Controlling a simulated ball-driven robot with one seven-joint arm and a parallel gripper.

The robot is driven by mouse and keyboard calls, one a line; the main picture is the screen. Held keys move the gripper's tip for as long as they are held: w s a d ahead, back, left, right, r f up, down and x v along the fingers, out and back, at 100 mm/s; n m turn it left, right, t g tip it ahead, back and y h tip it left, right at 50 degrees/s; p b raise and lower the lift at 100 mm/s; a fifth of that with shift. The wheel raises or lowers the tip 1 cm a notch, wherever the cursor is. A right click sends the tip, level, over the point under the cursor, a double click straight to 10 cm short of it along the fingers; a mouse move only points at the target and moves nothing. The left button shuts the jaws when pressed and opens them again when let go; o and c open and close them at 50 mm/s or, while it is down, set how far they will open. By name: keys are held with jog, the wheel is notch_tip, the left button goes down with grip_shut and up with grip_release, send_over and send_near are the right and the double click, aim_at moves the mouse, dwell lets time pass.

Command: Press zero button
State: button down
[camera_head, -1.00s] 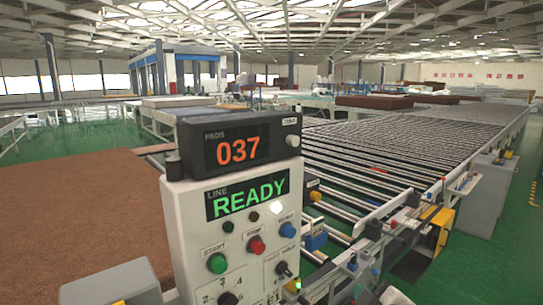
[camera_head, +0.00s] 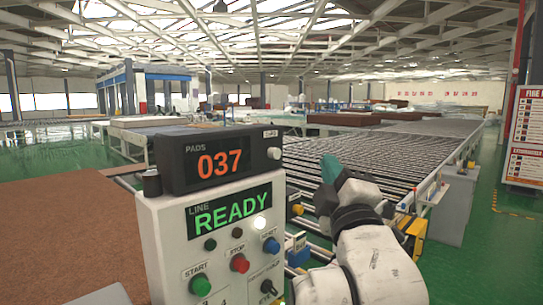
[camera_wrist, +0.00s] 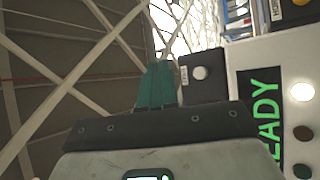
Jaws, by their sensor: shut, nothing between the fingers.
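The counter box (camera_head: 180,166) reads PADS 037 in orange and sits on top of the white control panel (camera_head: 165,235). A small white round button (camera_head: 274,153) is at the right of the counter's face, under a small label too small to read. In the wrist view the white button (camera_wrist: 200,72) shows just right of my fingers. My gripper (camera_head: 330,167) has teal fingers, shut and empty, pointing up. It is to the right of the button in the head view, apart from it in the picture.
The panel's screen (camera_head: 232,209) reads LINE READY in green. Below are a green START button (camera_head: 200,285), a red STOP button (camera_head: 239,263) and a blue button (camera_head: 271,245). A roller conveyor (camera_head: 390,155) runs behind; a brown pad (camera_head: 60,240) lies left.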

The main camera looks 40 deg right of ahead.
jog(key=shift+w, duration=0.15)
jog(key=b, duration=0.3)
send_near(280, 151)
jog(key=shift+w+d+r, duration=0.45)
jog(key=shift+d+r, duration=0.05)
jog(key=shift+d, duration=0.2)
jog(key=shift+w+d+r, duration=0.45)
jog(key=shift+d+r, duration=0.05)
jog(key=shift+d, duration=0.2)
jog(key=shift+w+d+r, duration=0.45)
jog(key=shift+d+r, duration=0.05)
jog(key=shift+d, duration=0.25)
jog(key=shift+w, duration=0.1)
jog(key=shift+w, duration=0.3)
jog(key=shift+w, duration=0.85)
dwell(1.2)
jog(key=shift+s, duration=0.2)
jog(key=shift+s+p, duration=0.5)
jog(key=shift+s, duration=0.55)
